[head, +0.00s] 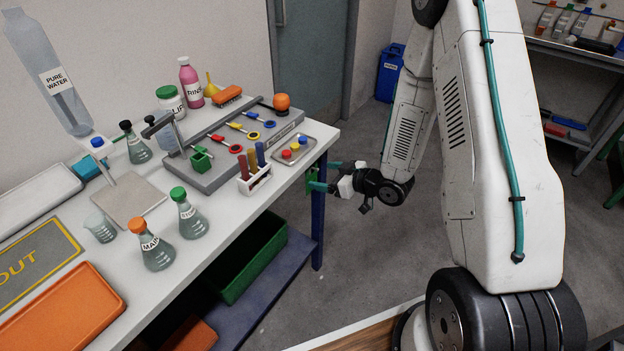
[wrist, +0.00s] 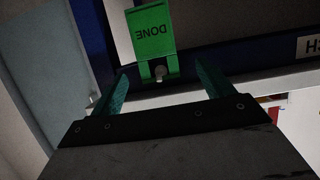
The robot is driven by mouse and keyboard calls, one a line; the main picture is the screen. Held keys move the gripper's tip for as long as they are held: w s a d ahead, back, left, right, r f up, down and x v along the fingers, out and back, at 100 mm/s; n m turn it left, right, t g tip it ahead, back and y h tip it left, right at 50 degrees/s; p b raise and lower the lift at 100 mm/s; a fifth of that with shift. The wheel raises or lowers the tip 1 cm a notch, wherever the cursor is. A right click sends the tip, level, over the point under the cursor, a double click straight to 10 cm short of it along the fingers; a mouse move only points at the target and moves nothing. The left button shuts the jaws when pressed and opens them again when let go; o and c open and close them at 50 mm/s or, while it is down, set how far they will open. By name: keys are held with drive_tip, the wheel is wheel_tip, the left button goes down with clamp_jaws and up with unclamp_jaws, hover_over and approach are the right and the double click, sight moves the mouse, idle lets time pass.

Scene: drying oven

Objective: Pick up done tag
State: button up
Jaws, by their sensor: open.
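The green done tag (wrist: 152,32) shows in the wrist view, with dark "DONE" lettering upside down in the picture. A round metal peg (wrist: 160,73) shows at its lower edge in that view. In the head view a small part of the tag (head: 310,174) shows at the table's near right end, partly hidden by a finger. My gripper (wrist: 164,70) is open and empty, its two teal fingers pointing at the tag, one toward each side of it. I cannot tell whether the fingertips reach past the tag. In the head view my gripper (head: 322,175) is at the table end.
The white table (head: 222,215) carries flasks, bottles, trays and a grey tool board (head: 197,178). A blue leg (head: 318,225) stands just below the tag. A green bin (head: 250,262) sits on the lower shelf. A blue bin (head: 389,72) stands behind; the floor between is clear.

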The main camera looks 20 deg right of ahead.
sight(307, 171)
drive_tip(key=x, duration=0.7)
drive_tip(key=shift+w, duration=0.45)
drive_tip(key=c, duration=1)
